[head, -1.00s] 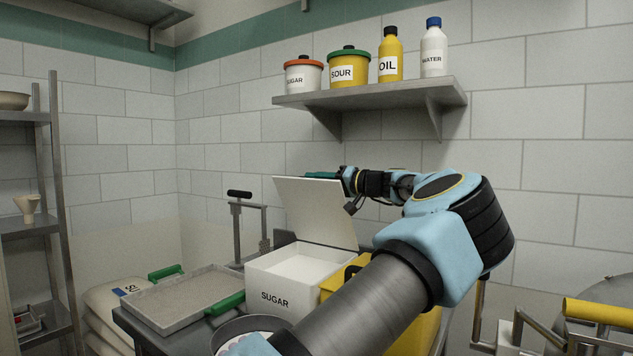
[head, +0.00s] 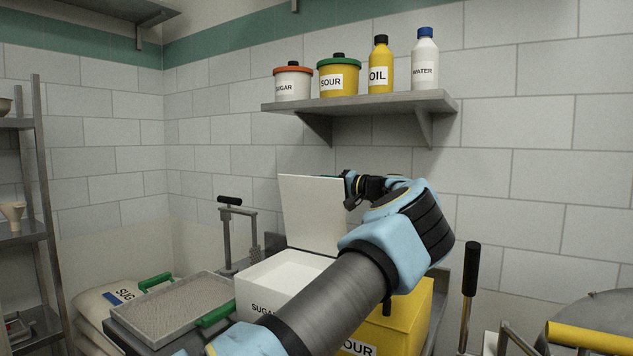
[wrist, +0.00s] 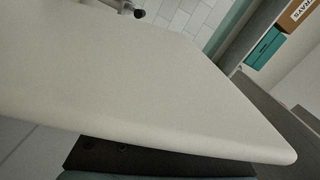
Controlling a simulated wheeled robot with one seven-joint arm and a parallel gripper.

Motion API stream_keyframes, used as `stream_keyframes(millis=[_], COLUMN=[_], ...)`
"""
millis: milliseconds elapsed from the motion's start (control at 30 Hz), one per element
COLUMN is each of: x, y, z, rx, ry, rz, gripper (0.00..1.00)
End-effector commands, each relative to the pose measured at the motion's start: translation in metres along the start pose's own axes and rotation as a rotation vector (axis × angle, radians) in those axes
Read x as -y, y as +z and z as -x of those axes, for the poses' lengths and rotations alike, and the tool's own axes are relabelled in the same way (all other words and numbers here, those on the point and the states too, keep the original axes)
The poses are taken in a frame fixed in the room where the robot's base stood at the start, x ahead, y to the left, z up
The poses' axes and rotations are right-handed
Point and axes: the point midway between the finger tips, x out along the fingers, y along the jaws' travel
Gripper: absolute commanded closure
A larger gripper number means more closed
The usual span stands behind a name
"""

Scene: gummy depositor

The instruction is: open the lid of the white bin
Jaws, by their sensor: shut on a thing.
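The white bin (head: 272,283), labelled SUGAR, stands on the bench with its top open and a pale interior in the head view. Its white lid (head: 312,212) is raised and stands steeply above the bin's back edge. My gripper (head: 345,181) is at the lid's upper right edge, shut on the lid; its fingertips are mostly hidden behind it. My arm crosses in front and hides the bin's right side. In the wrist view the lid (wrist: 140,85) fills much of the picture, with a dark finger part of my gripper (wrist: 150,160) below its edge.
A yellow bin (head: 408,318) labelled SOUR stands right of the white bin. A grey tray (head: 170,310) with green handles lies to the left. A wall shelf (head: 365,103) with jars and bottles hangs above the lid. A black-handled lever (head: 470,270) rises at right.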

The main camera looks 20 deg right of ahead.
Motion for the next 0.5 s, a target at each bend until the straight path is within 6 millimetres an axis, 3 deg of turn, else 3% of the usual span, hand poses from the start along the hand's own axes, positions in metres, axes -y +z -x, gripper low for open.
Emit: stream_keyframes(millis=[133, 167, 400, 500], x=[-0.0025, -0.0025, -0.0014, -0.0010], y=[0.0006, 0.0007, 0.0007, 0.0006], z=[0.0012, 0.0012, 0.0005, 0.0003], rx=[-0.001, 0.000, 0.000, 0.000], ry=[0.002, 0.002, 0.001, 0.000], rz=[-0.001, -0.001, 0.000, 0.001], gripper=[1.00, 0.75, 0.49, 0.49])
